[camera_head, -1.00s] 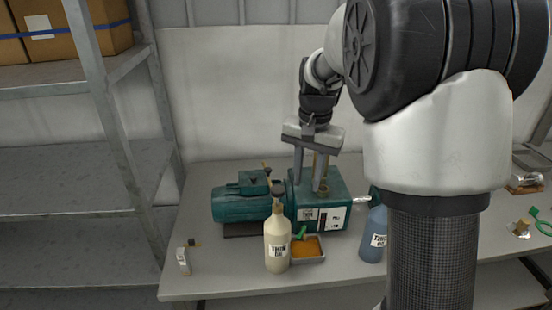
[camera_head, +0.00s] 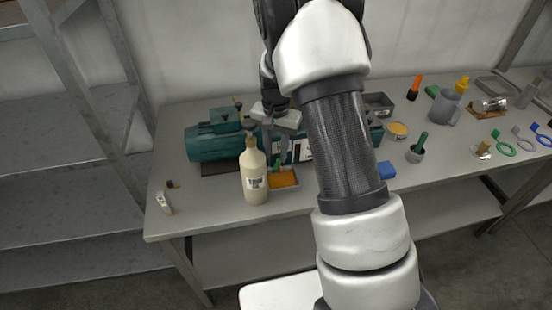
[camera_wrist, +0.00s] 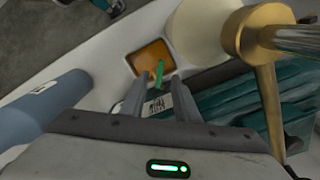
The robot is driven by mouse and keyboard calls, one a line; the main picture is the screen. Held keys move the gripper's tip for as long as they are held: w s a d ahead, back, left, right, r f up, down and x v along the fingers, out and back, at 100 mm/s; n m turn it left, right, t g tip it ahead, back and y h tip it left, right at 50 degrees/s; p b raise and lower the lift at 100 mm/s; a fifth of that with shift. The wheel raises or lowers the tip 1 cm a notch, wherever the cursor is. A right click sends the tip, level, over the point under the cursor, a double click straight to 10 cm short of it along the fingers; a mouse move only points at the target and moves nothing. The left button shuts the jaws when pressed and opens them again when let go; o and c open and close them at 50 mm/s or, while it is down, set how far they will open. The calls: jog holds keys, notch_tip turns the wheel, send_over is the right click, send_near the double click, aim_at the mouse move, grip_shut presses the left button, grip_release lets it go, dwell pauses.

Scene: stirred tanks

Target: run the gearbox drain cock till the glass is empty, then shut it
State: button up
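The gearbox (camera_head: 293,150) is dark teal with a white label on its front, mostly hidden behind my arm in the head view. The drain cock's green handle (camera_wrist: 159,72) shows in the wrist view, over a small tray of amber oil (camera_wrist: 133,64). The tray also shows in the head view (camera_head: 283,187). My gripper (camera_wrist: 158,82) is open and empty, its fingertips spread to either side of the handle's near end. I cannot tell whether they touch it. The level in the sight glass cannot be made out.
A cream bottle (camera_head: 254,178) stands close left of the tray. A blue bottle (camera_wrist: 50,108) is at the left in the wrist view. A teal motor (camera_head: 212,143) adjoins the gearbox. Cups and tools crowd the bench's right; its front left is mostly clear.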

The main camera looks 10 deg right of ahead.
aim_at(278, 165)
jog(key=shift+f, duration=1.8)
grip_shut()
jog(key=shift+d+f+n+b, duration=0.15)
jog(key=shift+d+n+b, duration=0.05)
jog(key=shift+n+b, duration=0.55)
jog(key=shift+s+d+r+n, duration=0.15)
jog(key=shift+r+n, duration=0.05)
jog(key=shift+n, duration=0.65)
grip_release()
